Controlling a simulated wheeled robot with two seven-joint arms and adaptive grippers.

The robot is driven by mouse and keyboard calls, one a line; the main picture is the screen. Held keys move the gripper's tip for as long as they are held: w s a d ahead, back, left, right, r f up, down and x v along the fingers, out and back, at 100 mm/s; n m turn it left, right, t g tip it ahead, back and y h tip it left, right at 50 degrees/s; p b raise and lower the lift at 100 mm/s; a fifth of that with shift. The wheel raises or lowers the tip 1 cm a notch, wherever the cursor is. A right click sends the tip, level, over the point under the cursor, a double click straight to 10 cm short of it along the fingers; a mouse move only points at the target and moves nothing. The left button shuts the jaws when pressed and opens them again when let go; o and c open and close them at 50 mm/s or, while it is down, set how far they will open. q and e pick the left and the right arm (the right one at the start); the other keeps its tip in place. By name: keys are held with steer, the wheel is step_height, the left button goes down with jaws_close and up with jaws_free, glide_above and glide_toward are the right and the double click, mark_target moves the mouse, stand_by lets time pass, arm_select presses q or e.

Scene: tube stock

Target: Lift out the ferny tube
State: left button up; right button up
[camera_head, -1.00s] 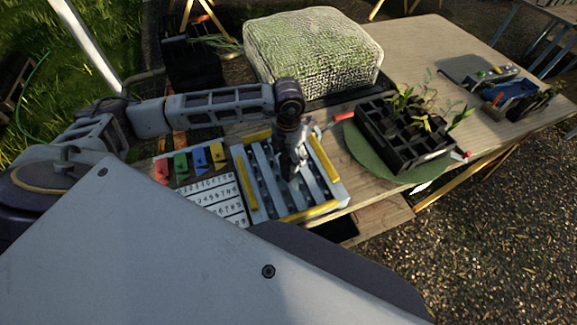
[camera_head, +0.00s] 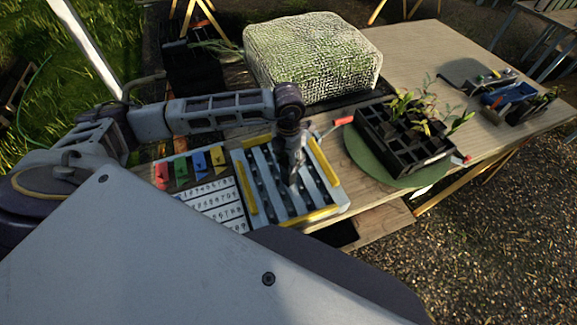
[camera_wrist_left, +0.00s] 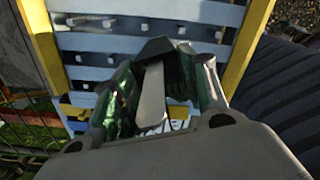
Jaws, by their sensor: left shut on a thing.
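My left gripper (camera_head: 295,180) points down over a blue-grey slatted rack (camera_head: 333,203) with yellow edge bars. In the left wrist view, the gripper (camera_wrist_left: 160,62) is shut on a pale flat strip (camera_wrist_left: 152,98) that shows between its two fingers. A dark piece lies across the fingertips, and what is below them is hidden. A black cell tray (camera_head: 405,165) with several leafy seedlings (camera_head: 423,115) stands to the right. I cannot tell which plant is the ferny tube. My right gripper is not in view.
The black tray sits on a round green mat (camera_head: 362,165). A textured green block (camera_head: 312,58) stands behind the rack. Coloured tags (camera_head: 200,164) and a numbered white sheet (camera_head: 212,200) lie to the left. A blue tray (camera_head: 512,92) is far right. The table (camera_head: 425,60) is bare at the back.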

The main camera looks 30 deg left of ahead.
arm_select(q)
steer(key=shift+r, duration=0.1)
step_height(320, 180, up, 10)
steer(key=b, duration=0.1)
stand_by(0.5)
